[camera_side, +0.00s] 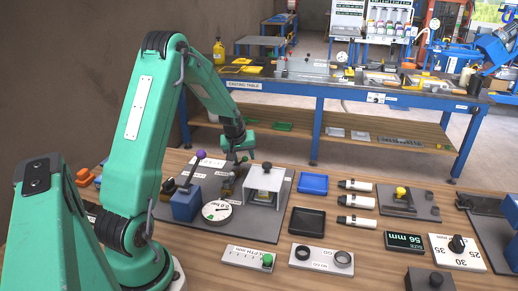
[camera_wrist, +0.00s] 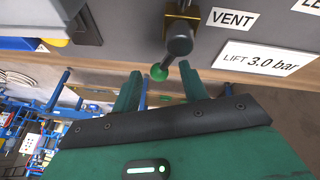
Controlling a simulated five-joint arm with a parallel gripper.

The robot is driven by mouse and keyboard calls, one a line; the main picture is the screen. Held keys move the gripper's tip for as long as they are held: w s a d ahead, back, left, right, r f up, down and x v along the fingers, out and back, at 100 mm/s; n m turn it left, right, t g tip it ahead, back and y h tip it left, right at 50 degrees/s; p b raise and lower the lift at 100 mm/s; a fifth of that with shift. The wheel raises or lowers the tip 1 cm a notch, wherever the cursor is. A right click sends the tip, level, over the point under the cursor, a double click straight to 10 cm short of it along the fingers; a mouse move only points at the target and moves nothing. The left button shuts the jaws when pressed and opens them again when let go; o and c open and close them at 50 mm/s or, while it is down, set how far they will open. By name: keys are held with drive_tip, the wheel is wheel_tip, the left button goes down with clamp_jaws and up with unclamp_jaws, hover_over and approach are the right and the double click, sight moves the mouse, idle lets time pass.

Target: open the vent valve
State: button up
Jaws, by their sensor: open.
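In the wrist view the vent valve (camera_wrist: 180,40) shows at the top, with a brass part and a dark round body beside the VENT label (camera_wrist: 232,19). A short lever ends in a green ball (camera_wrist: 158,73). My gripper (camera_wrist: 160,84) is open, with one green finger to each side of the ball in the picture. I cannot tell whether the fingers reach as deep as the ball, and no contact shows. In the side view my gripper (camera_side: 241,157) is over the grey plate, close to the small brass fitting (camera_side: 228,186); the lever is too small to make out there.
A LIFT 3.0 bar label (camera_wrist: 265,58) is on the panel. In the side view a purple-knobbed lever (camera_side: 201,155) on a blue block (camera_side: 186,203), a round gauge (camera_side: 217,211) and a grey-white housing (camera_side: 264,183) crowd the gripper. Trays and tools lie to the right.

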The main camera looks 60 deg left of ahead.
drive_tip(key=shift+c, duration=0.3)
clamp_jaws()
drive_tip(key=shift+s+a+f+n, duration=0.1)
drive_tip(key=shift+s+a+n, duration=0.1)
drive_tip(key=shift+n, duration=0.4)
drive_tip(key=shift+s+a+n, duration=0.1)
drive_tip(key=shift+a+n, duration=0.1)
drive_tip(key=shift+n, duration=0.4)
drive_tip(key=shift+o, duration=0.3)
unclamp_jaws()
